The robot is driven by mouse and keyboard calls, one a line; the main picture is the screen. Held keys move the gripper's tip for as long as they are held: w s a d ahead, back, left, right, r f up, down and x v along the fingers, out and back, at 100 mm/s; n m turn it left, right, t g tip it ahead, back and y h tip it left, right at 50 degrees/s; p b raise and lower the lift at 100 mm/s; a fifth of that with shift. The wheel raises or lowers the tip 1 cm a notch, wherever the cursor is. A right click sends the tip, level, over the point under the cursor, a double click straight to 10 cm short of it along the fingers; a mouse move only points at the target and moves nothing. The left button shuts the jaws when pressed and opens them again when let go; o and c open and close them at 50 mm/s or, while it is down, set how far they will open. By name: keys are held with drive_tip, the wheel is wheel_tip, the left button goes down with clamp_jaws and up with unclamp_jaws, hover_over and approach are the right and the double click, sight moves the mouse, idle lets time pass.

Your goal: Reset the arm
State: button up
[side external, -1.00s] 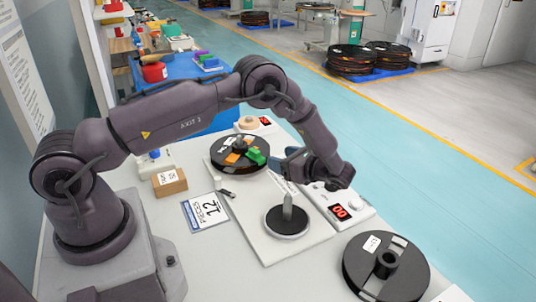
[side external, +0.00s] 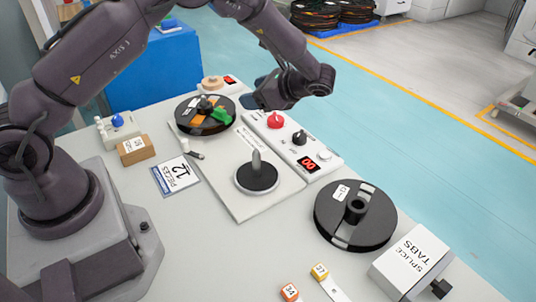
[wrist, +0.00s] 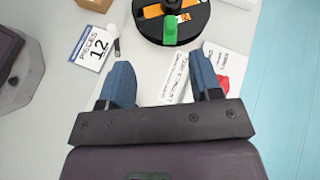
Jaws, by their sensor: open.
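My gripper (wrist: 162,82) is open and empty in the wrist view, its two blue fingers apart above the white work board. In the side external view my gripper (side external: 258,98) hangs in the air behind the control panel, to the right of a black reel (side external: 205,115) with orange and green pieces. That reel also shows in the wrist view (wrist: 150,28), ahead of the fingers. My gripper is not touching it as far as I can see. A bare spindle (side external: 256,174) on a round black base stands on the board.
A control panel (side external: 290,142) has a red knob, a black knob and a red display. A second black reel (side external: 355,215) lies front right, near a splice tabs box (side external: 412,262). A brown box (side external: 136,149) and a "12 pieces" card (side external: 175,175) lie left of the board.

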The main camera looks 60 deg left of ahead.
drive_tip(key=s+d+r+n+t+h, duration=0.2)
drive_tip(key=s+r+n+h, duration=0.1)
drive_tip(key=s+r, duration=0.3)
drive_tip(key=s+d+r+n+t+h, duration=0.25)
drive_tip(key=s+r+h, duration=0.2)
drive_tip(key=r, duration=0.45)
drive_tip(key=s+d+r+n+t+h, duration=0.1)
drive_tip(key=s+d+n+t+h, duration=0.1)
drive_tip(key=s, duration=0.4)
drive_tip(key=s+d+r+n+t+h, duration=0.2)
drive_tip(key=s+n+t, duration=0.2)
drive_tip(key=s, duration=0.2)
drive_tip(key=shift+s+d, duration=0.15)
drive_tip(key=shift+d, duration=0.05)
drive_tip(key=shift+r, duration=0.1)
